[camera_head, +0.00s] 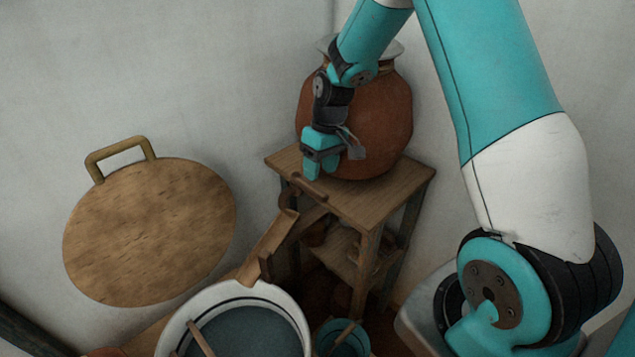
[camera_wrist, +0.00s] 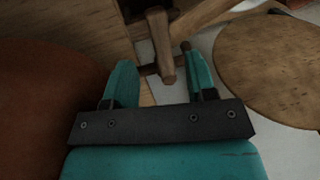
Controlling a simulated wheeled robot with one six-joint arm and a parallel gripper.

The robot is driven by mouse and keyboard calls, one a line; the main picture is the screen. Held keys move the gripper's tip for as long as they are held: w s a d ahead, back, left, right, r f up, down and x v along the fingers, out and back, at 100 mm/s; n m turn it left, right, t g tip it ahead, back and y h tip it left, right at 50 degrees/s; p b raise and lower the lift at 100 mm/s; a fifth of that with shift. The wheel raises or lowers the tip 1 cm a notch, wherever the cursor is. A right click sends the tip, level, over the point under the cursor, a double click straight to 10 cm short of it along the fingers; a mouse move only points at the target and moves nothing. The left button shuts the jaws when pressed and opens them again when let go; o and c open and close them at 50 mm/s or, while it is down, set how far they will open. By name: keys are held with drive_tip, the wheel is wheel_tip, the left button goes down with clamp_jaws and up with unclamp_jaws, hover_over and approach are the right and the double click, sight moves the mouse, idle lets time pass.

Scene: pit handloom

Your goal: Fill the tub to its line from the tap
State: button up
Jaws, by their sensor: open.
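The white tub (camera_head: 296,314) stands at the bottom of the head view, cut off by the frame. A dark line runs round its inner wall, with a blue-grey surface (camera_head: 250,335) inside below it. The wooden tap (camera_head: 308,186) sticks out at the front of the stand, below the clay jar (camera_head: 390,125). My gripper (camera_head: 325,167) is open in front of the jar, just above the tap. In the wrist view a wooden tap piece (camera_wrist: 160,45) shows between the open fingers of my gripper (camera_wrist: 156,57); contact cannot be told. No stream of water can be made out.
A wooden chute (camera_head: 272,245) slopes from near the tap to the tub. A stick (camera_head: 200,338) leans in the tub. A small teal bucket (camera_head: 343,338) stands right of it. The wooden stand (camera_head: 395,190) carries the jar. A round wooden board (camera_head: 150,232) leans at the left.

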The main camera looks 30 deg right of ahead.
sight(317, 188)
drive_tip(key=f, duration=0.2)
drive_tip(key=a+f+p, duration=0.1)
drive_tip(key=f, duration=0.2)
drive_tip(key=shift+s+a+f, duration=0.1)
drive_tip(key=shift+f, duration=0.2)
clamp_jaws()
